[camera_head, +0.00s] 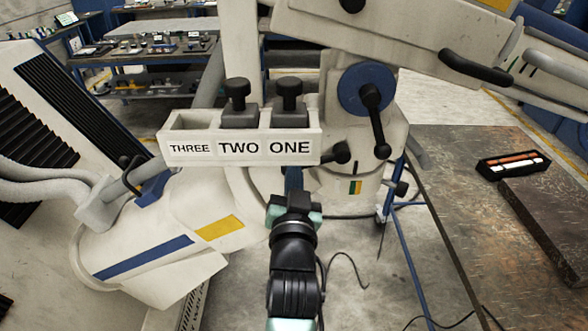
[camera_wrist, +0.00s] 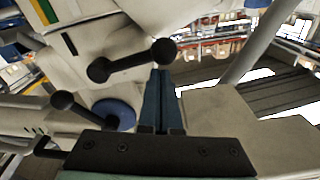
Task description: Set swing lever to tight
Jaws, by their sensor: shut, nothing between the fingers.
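No lever carries a readable name, so I cannot tell which is the swing lever or where tight lies.
A white holder (camera_head: 180,152) marked THREE, TWO, ONE sits above my gripper. Black knobbed pieces (camera_head: 238,98) stand in TWO and ONE; THREE looks empty. A dark table (camera_head: 450,180) is at right, with a small tray (camera_head: 513,163).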

